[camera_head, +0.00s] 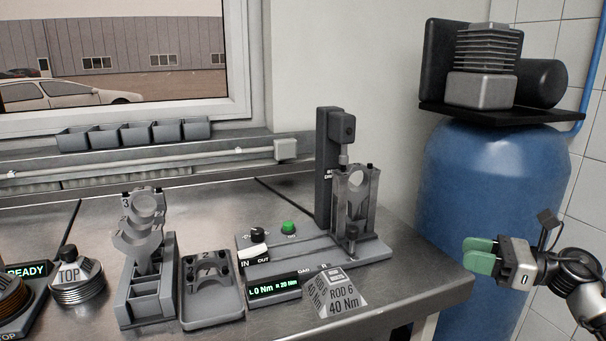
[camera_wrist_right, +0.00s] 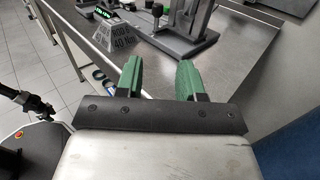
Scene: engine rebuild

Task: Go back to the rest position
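My right gripper (camera_head: 481,252) is at the right of the head view, past the bench's right end and in front of the blue tank. In the right wrist view its two green fingers (camera_wrist_right: 159,78) stand apart with nothing between them, so it is open and empty. My left gripper does not show in the head view. The steel bench (camera_head: 415,262) fills the middle and left of the head view.
On the bench stand a press-like fixture (camera_head: 325,205), a rod stand (camera_head: 150,295), a grey tray (camera_head: 213,318), a ROD 6 40 Nm block (camera_head: 338,297) and a piston marked TOP (camera_head: 76,290). A blue tank (camera_head: 470,190) with a compressor (camera_head: 490,60) stands right of the bench.

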